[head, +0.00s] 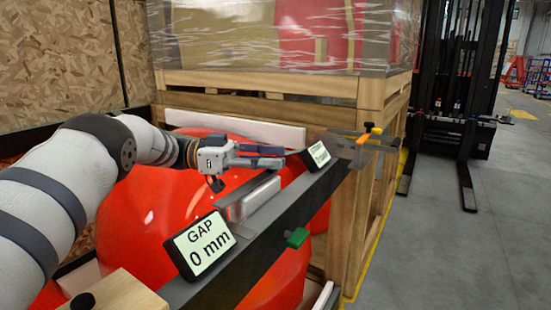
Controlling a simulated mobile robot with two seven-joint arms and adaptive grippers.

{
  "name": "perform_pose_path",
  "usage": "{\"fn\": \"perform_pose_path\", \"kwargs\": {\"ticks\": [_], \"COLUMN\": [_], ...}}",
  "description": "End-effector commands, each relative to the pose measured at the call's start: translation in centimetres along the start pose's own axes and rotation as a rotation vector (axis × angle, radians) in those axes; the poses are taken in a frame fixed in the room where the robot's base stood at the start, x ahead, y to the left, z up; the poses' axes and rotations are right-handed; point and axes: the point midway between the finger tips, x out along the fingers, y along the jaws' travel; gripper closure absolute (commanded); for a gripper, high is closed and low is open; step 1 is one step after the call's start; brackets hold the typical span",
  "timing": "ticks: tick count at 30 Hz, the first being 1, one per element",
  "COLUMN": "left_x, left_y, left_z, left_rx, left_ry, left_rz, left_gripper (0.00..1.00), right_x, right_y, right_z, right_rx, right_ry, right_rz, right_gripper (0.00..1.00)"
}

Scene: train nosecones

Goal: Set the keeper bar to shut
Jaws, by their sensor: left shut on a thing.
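My left gripper (264,157) reaches in from the left over the red nosecone (155,205). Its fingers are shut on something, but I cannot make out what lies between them. A dark grey beam (262,232) runs diagonally below and to the right of it. A silver metal bar (255,197) lies along the beam's near side, just under the fingers. I cannot tell which part is the keeper bar. A green handle (297,237) sticks out from the beam's right side. An orange tab (362,138) stands at its far end. My right gripper is not in view.
A display (199,245) on the beam reads GAP 0 mm; a second display (318,155) stands farther along. A wrapped wooden crate (255,85) stands behind. A black forklift mast (455,85) stands at right. The grey floor (450,250) at lower right is clear.

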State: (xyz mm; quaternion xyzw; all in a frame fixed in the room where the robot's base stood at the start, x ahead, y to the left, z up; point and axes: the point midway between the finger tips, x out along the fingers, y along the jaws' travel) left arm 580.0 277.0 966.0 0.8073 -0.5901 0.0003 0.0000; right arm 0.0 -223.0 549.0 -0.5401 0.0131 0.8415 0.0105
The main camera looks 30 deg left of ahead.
Motion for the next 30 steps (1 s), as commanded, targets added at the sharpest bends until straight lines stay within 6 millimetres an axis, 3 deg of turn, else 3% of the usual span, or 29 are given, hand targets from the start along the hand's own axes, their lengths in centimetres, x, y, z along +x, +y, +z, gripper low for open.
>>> {"fn": "perform_pose_path", "kwargs": {"ticks": [9,10,12,13,22,30], "left_x": [0.1,0.1,0.1,0.1,-0.2,-5.6], "left_y": [0.1,0.1,0.1,0.1,0.1,0.0], "left_z": [0.3,0.3,0.2,0.2,0.1,0.3], "left_rx": [-0.005,-0.005,-0.004,-0.004,-0.001,-0.001], "left_ry": [-0.003,-0.003,-0.003,-0.002,0.000,-0.003], "left_rz": [0.007,0.007,0.007,0.006,0.003,0.002], "left_gripper": [1.00,0.75,0.59,0.57,0.57,0.57], "right_x": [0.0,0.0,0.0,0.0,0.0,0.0], "right_y": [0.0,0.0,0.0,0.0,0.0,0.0], "right_z": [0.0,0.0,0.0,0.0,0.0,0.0], "right_rx": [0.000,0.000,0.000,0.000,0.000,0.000], "right_ry": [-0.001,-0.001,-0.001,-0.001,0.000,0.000], "right_rz": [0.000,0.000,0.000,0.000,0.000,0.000], "right_gripper": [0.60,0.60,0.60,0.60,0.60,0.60]}}
